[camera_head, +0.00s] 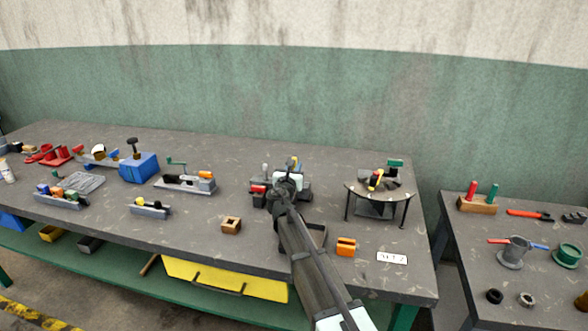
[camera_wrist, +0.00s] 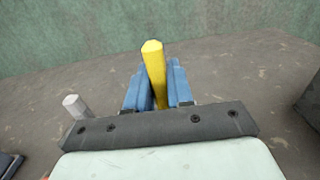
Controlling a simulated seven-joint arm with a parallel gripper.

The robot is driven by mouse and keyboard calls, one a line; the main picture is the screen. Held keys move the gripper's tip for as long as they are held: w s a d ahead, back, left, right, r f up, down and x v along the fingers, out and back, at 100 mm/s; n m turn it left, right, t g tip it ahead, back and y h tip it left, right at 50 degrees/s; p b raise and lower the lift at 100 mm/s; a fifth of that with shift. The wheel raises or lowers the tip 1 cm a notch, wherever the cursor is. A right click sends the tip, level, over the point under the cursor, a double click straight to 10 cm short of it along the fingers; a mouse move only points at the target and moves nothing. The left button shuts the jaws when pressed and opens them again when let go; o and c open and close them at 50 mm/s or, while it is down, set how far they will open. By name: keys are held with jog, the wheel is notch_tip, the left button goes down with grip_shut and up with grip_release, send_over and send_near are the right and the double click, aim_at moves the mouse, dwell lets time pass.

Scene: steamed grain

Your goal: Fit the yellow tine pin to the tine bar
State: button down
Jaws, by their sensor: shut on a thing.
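The yellow tine pin (camera_wrist: 153,60) stands between the two blue fingers of my gripper (camera_wrist: 152,88) in the wrist view. The fingers are shut on it, and its blunt faceted end sticks out beyond them. Its other end is hidden by the dark gripper plate. In the head view my gripper (camera_head: 286,187) is over a dark fixture (camera_head: 300,188) at the middle back of the bench and hides part of it. I cannot tell for sure which part is the tine bar, or whether the pin touches it. A pale grey peg (camera_wrist: 76,106) stands left of the fingers.
Left of my gripper is a grey fixture with an orange block (camera_head: 206,176). A wooden block (camera_head: 231,225) and an orange block (camera_head: 346,246) lie nearer the front. A round stand (camera_head: 351,188) with small parts is to the right. Bare bench lies between them.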

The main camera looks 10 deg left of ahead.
jog(key=shift+r, duration=0.25)
jog(key=c, duration=0.9)
grip_release()
jog(key=shift+s, duration=0.1)
jog(key=s, duration=1.3)
jog(key=shift+s, duration=0.35)
